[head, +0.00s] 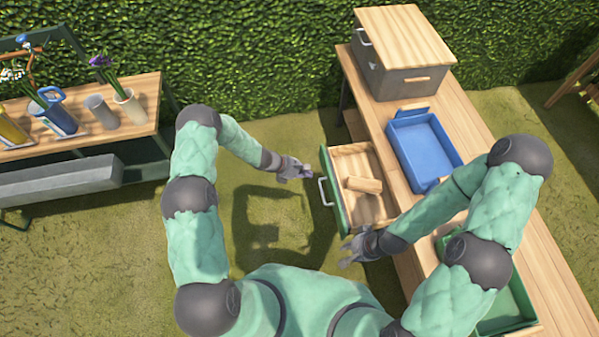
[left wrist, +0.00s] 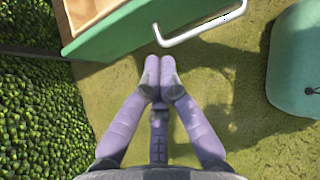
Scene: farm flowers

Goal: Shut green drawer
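The green drawer (head: 335,198) is pulled out from the left side of the wooden table, with its inside and a wooden block (head: 364,184) showing. Its white handle (head: 324,191) faces left. In the left wrist view, the green drawer front (left wrist: 122,38) and white handle (left wrist: 196,32) lie beyond my fingertips. My left gripper (head: 306,171) is in front of the drawer face, near the handle's upper end. Its fingertips (left wrist: 160,68) are together with nothing between them. My right gripper (head: 346,252) is just below the drawer's near corner; its finger opening is unclear.
The wooden table (head: 470,120) holds a blue tray (head: 424,150), a grey box with a wooden lid (head: 404,50) and a green tray (head: 515,300) partly behind my right arm. A flower bench (head: 80,125) stands at left. Grass between is clear.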

